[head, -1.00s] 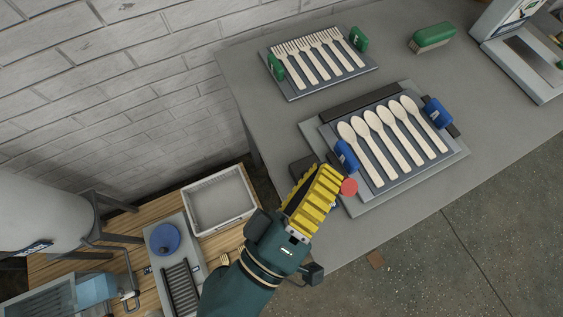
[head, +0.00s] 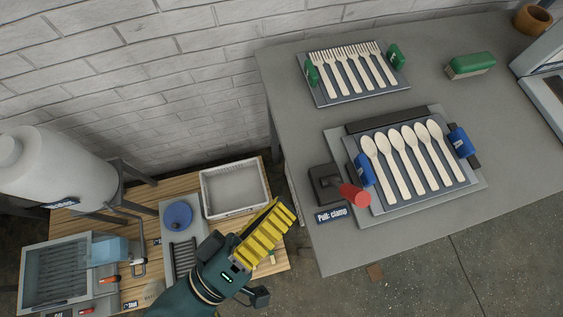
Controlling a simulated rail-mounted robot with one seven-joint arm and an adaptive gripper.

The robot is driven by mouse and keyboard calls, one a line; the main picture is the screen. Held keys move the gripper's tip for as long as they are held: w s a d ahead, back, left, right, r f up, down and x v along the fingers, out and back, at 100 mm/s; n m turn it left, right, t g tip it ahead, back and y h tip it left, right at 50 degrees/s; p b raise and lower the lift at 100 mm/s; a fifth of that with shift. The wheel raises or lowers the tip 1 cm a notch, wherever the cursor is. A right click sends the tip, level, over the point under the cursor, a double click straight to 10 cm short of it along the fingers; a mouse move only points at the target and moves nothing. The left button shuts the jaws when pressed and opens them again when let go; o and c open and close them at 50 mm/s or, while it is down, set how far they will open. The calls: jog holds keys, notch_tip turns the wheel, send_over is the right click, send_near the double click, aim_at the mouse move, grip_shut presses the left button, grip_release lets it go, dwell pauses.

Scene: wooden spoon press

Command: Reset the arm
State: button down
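My gripper (head: 276,218), yellow and ribbed on a dark green arm, is at the lower middle of the head view.
A tray of wooden forks (head: 330,102) with green handles lies at the back of the grey table (head: 285,60). A green brush (head: 470,66) is further right. The wooden bench (head: 185,187) at left holds a white bin (head: 205,207), a blue round lid (head: 178,215) and a sink (head: 55,275).

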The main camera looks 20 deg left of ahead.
dwell(0.4)
jog(key=w+d+r+m+g+h+p, duration=0.1)
jog(key=w+d+r+m+p, duration=0.2)
jog(key=d+r+m+p, duration=0.35)
jog(key=w+d+r+m+g+h+p, duration=0.1)
jog(key=w+d+r+m+p, duration=0.25)
jog(key=d+r, duration=0.6)
jog(key=w+d+r+m+g+h+p, duration=0.1)
jog(key=w+d+r+m+p, duration=0.25)
jog(key=r, duration=0.85)
jog(key=w+a+r+n+t+y, duration=0.4)
jog(key=a+r+t+y, duration=0.2)
jog(key=a+y, duration=0.4)
notch_tip(320, 180, up, 38)
jog(key=d+p, duration=0.1)
jog(key=p, duration=3.7)
jog(key=shift+s+d+p, duration=0.2)
jog(key=shift+d+p, duration=0.1)
